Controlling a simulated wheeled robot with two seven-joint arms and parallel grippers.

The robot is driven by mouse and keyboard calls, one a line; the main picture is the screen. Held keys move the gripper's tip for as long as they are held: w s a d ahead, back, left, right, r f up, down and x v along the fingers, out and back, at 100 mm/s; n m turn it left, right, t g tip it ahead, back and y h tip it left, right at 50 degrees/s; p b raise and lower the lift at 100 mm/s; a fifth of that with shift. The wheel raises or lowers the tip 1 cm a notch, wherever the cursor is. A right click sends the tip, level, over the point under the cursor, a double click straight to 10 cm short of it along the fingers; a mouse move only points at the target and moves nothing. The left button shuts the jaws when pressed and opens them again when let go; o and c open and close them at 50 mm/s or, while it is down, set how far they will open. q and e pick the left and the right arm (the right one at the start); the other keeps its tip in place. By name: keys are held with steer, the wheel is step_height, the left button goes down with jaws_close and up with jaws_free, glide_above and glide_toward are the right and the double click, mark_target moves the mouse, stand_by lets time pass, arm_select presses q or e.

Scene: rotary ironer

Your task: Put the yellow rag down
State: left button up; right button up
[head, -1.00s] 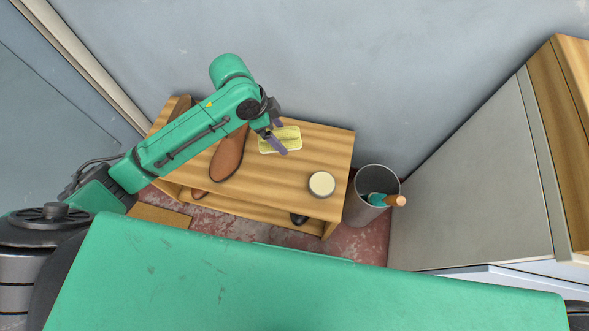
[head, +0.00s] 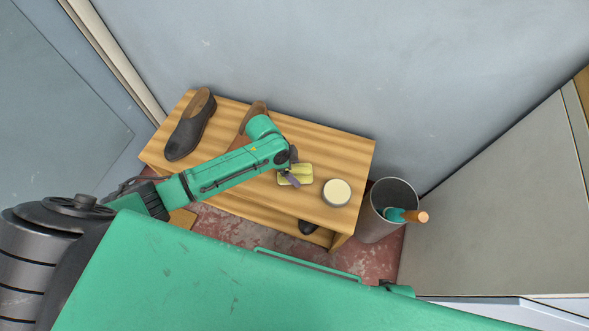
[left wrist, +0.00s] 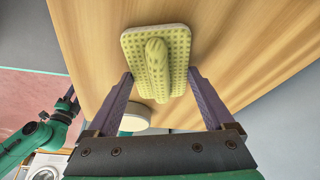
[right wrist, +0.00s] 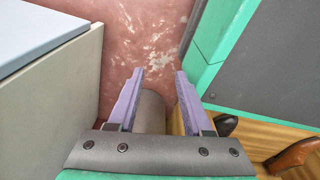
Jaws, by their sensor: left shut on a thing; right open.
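The yellow rag (head: 304,173), a pale yellow waffle-textured cloth with a raised middle ridge, is at the top of the wooden bench (head: 335,155), between a brown shoe and a round tin. My left gripper (head: 293,168) is shut on it. In the left wrist view the rag (left wrist: 178,52) sits between and beyond the purple fingertips (left wrist: 160,80). I cannot tell whether the rag touches the wood. My right gripper (right wrist: 158,75) is open and empty, pointing down over the reddish floor.
The tin (head: 337,193) stands right of the rag. A dark shoe (head: 191,128) and a brown shoe (head: 256,112), partly behind my arm, stand at the left. A grey cabinet (head: 500,190) fills the right.

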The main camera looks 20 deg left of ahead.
arm_select(q)
steer(key=shift+f, duration=0.15)
steer(key=o, duration=1.1)
steer(key=shift+c, duration=0.2)
arm_select(e)
steer(key=shift+w, duration=0.15)
steer(key=shift+r, duration=0.1)
arm_select(q)
steer(key=p+v, duration=0.3)
steer(key=v, duration=0.9)
arm_select(e)
steer(key=s+d, duration=0.1)
steer(key=s, duration=0.6)
steer(key=shift+s+d+f, duration=0.2)
steer(key=shift+d+f, duration=0.05)
steer(key=shift+f, duration=0.1)
